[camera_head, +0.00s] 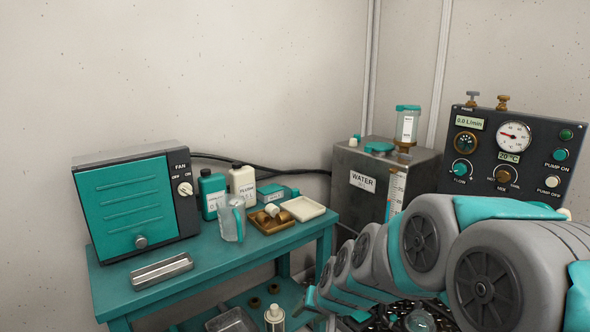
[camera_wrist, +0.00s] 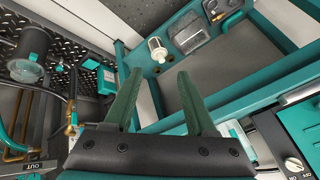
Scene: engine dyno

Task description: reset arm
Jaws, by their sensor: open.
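My gripper (camera_wrist: 160,76) shows in the wrist view with its two green fingers spread apart and nothing between them. It points toward the lower shelf of the teal bench, where a white-and-clear cylinder (camera_wrist: 157,50) and a grey tray (camera_wrist: 190,38) lie beyond the fingertips. No contact shows. In the head view, my grey and teal arm fills the lower right and reaches toward the bench. My gripper cannot be made out clearly there.
The teal bench (camera_head: 210,262) holds a fan box (camera_head: 125,205), bottles (camera_head: 243,185), a clear jug (camera_head: 231,220), a brown tray (camera_head: 270,226) and a metal tray (camera_head: 162,271). A water tank (camera_head: 350,205) and a gauge panel (camera_head: 535,150) stand on the right, behind my arm.

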